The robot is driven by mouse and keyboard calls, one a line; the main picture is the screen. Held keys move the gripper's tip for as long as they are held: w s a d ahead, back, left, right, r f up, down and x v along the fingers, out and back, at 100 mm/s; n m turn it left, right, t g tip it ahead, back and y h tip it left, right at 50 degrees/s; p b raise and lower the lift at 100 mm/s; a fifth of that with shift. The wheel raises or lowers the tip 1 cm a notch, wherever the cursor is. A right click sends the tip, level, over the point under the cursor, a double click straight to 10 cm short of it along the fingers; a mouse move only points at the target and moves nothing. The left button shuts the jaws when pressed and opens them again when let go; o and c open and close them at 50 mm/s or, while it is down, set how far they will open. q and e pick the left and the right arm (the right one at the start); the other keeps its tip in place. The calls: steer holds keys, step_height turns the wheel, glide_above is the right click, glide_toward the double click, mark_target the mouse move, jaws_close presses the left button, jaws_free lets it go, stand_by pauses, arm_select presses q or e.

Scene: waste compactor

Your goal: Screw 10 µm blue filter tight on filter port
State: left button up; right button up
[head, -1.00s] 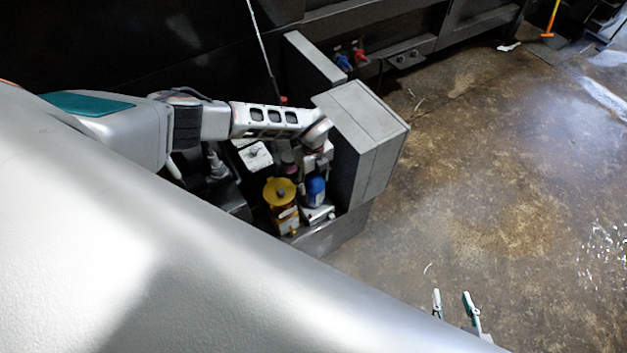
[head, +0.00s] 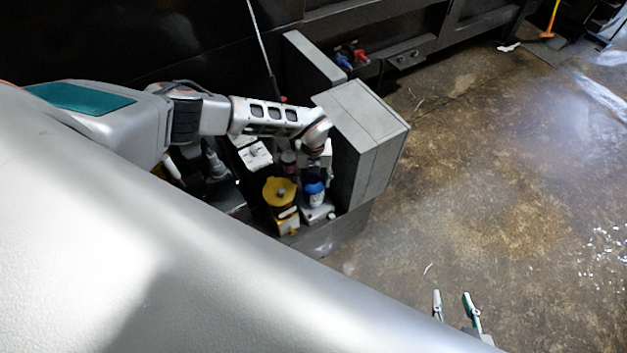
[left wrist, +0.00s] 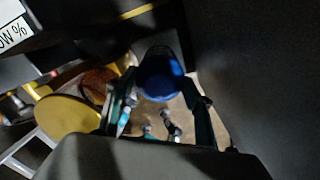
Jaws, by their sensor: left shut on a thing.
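The blue filter (head: 313,187), with a white label on its lower side, is among the equipment left of the grey box in the head view. My left gripper (head: 317,174) reaches down to it from above and is shut on it. In the left wrist view the blue filter (left wrist: 160,78) sits between the two fingers. The filter port is hidden, so I cannot tell how the filter sits on it. My right gripper (head: 454,301) is open and empty at the bottom of the head view, over the floor.
A yellow-topped container (head: 279,192) stands close to the left of the blue filter. A tall grey box (head: 368,145) stands close on the right. A white-topped item (head: 254,155) is behind to the left. The concrete floor (head: 500,180) to the right is mostly open.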

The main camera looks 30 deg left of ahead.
arm_select(q)
steer(key=m, duration=0.5)
steer(key=shift+b, duration=0.35)
steer(key=o, duration=1.3)
steer(key=shift+c, duration=0.4)
